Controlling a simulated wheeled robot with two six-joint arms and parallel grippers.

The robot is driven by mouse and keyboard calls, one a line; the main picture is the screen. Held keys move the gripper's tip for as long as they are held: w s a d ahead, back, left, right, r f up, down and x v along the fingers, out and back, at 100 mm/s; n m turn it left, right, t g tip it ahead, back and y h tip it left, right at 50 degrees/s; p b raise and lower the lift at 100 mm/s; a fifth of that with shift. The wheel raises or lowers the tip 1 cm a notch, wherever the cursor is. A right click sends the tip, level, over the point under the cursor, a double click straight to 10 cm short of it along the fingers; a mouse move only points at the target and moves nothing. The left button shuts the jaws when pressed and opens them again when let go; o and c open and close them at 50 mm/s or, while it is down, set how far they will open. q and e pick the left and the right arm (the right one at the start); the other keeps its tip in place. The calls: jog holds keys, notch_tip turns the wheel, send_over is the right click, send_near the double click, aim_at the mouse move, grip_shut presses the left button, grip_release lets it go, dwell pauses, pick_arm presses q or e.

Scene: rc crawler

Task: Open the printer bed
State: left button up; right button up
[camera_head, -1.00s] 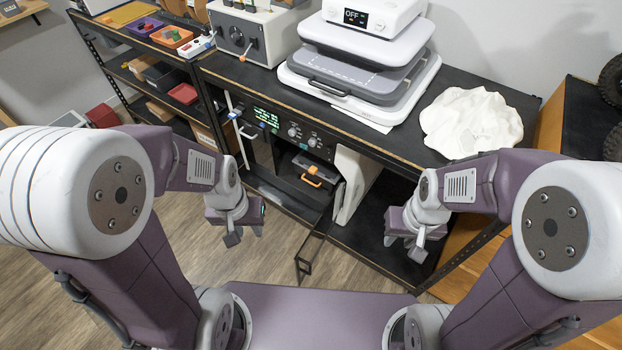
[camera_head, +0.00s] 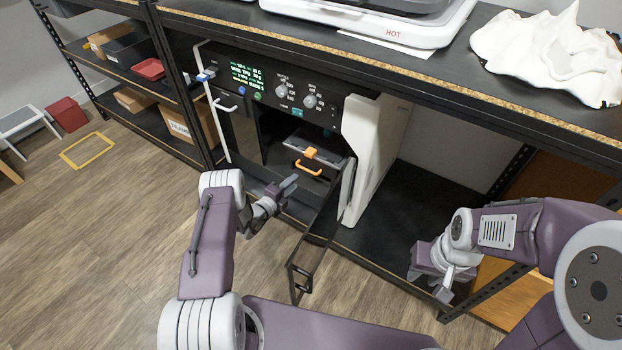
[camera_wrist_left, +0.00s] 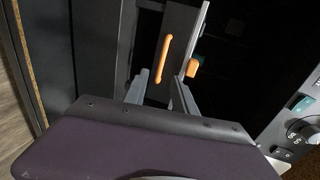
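The printer (camera_head: 285,95) stands under the workbench, with a lit control panel along its top. Its dark, framed door (camera_head: 318,235) stands swung out toward me. Inside is the grey bed (camera_head: 314,150) with an orange handle (camera_head: 309,168) at its front; an orange tab sits above the handle. The handle also shows in the left wrist view (camera_wrist_left: 162,58), beyond and between my parted fingers. My left gripper (camera_head: 287,187) is open and empty at the printer opening, below and left of the handle. My right gripper (camera_head: 430,288) looks open and empty, low before the bench's right side.
A white panel (camera_head: 375,155) stands right of the opening. Shelves with boxes (camera_head: 150,69) stand at the left. A machine marked HOT (camera_head: 395,36) and a white cloth (camera_head: 545,50) are on the bench.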

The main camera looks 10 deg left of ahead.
pick_arm(q)
jog(key=b+x, duration=0.5)
jog(key=x, duration=0.3)
jog(key=shift+w+d, duration=0.2)
jog(key=shift+w, duration=0.2)
jog(key=shift+r, duration=0.1)
jog(key=shift+c, duration=0.2)
grip_shut()
dwell(0.7)
